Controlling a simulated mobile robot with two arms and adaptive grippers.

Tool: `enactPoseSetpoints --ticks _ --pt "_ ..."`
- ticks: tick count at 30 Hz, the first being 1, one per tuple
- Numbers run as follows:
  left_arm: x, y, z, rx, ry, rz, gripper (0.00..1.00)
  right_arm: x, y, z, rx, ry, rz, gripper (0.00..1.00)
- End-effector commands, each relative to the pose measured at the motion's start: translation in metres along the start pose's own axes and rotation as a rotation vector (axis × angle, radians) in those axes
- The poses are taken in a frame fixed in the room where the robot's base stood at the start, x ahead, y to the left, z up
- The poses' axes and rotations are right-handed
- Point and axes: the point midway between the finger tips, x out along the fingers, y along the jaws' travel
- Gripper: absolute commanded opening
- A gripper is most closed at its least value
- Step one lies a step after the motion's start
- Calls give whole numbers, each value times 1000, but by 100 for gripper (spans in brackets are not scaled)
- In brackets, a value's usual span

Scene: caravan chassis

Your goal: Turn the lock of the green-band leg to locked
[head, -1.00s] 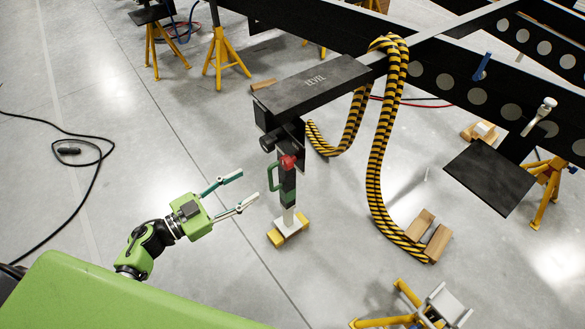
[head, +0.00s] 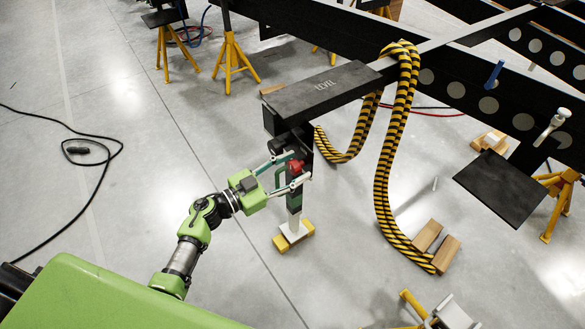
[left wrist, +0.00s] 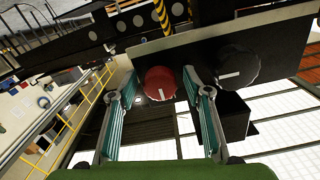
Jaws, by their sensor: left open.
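The green-band leg (head: 294,203) hangs upright under the end of the black beam, its foot on a yellow-and-wood block. Its red knob (head: 296,166) sits near the top, and it also shows in the left wrist view (left wrist: 160,83) with a white mark pointing roughly up and down in the picture. My left gripper (head: 291,170) is open, with one finger on each side of the red knob. I cannot tell whether the fingers touch it. A black knob (left wrist: 238,68) with a white mark is just right of the right finger in the left wrist view. My right gripper is not visible.
A black plate marked LEVEL (head: 325,87) lies above the leg. A yellow-black striped hose (head: 383,180) hangs right of it, beside wooden blocks (head: 436,245). Yellow stands (head: 233,60) hold the chassis behind. The floor on the left is open, with a black cable (head: 104,165).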

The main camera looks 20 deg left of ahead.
Motion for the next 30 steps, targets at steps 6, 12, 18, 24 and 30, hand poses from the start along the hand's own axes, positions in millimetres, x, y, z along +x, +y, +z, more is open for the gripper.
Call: enactPoseSetpoints --ticks 6,12,18,24,30 --pt "0 0 0 0 0 0 45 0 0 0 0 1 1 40" --pt "0 0 0 -1 0 0 6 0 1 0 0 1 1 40" --pt "0 0 0 5 0 0 6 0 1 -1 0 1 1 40" --pt "0 0 0 59 -1 1 6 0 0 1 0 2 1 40" --pt "-1 0 0 184 -2 0 6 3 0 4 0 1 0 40"
